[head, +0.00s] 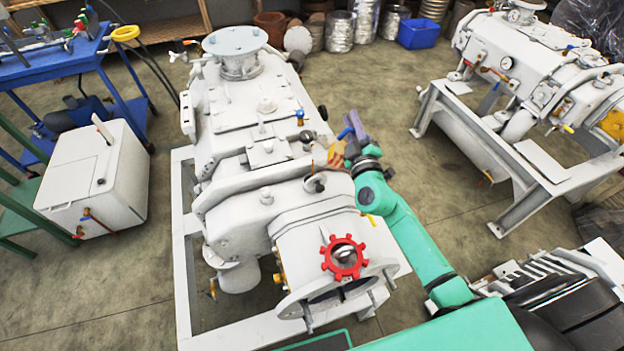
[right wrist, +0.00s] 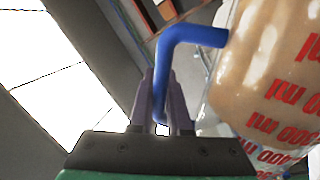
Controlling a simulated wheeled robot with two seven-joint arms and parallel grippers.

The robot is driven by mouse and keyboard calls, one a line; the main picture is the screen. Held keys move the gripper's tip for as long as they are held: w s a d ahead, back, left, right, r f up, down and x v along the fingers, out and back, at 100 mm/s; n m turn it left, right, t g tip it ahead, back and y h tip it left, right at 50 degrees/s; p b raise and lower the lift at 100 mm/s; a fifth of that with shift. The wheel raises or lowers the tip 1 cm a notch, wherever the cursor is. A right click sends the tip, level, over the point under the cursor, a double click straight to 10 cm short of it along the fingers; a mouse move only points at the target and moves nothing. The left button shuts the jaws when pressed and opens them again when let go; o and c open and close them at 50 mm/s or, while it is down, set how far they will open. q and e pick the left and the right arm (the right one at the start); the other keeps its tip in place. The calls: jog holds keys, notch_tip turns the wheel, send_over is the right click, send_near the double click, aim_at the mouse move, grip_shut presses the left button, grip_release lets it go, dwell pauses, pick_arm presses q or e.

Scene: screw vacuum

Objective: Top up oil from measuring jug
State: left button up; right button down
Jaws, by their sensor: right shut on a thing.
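The measuring jug (head: 336,153) is small in the head view, over the right side of the white pump (head: 262,198). It holds amber-brown oil and has a blue handle (head: 346,132). In the right wrist view the jug (right wrist: 265,75) fills the right side, with red markings that read upside down. My right gripper (head: 354,127) is shut on the blue handle; its purple-grey fingers (right wrist: 160,100) show on both sides of the handle. I cannot tell whether the jug touches the pump or how far it is tilted. My left gripper is out of view.
A red handwheel (head: 344,257) and a round flange are at the pump's near end. A second white machine (head: 520,70) stands right on a grey frame. A white box (head: 97,180) and blue table (head: 45,62) are left. Bare floor separates the machines.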

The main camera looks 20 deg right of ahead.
jog(key=shift+a+r+n+p, duration=0.15)
jog(key=shift+r+n+p, duration=0.2)
jog(key=shift+p, duration=0.25)
dwell(1.2)
jog(key=shift+a+n+y+b, duration=0.3)
jog(key=shift+a+n+b, duration=0.4)
jog(key=shift+n, duration=0.15)
dwell(5.4)
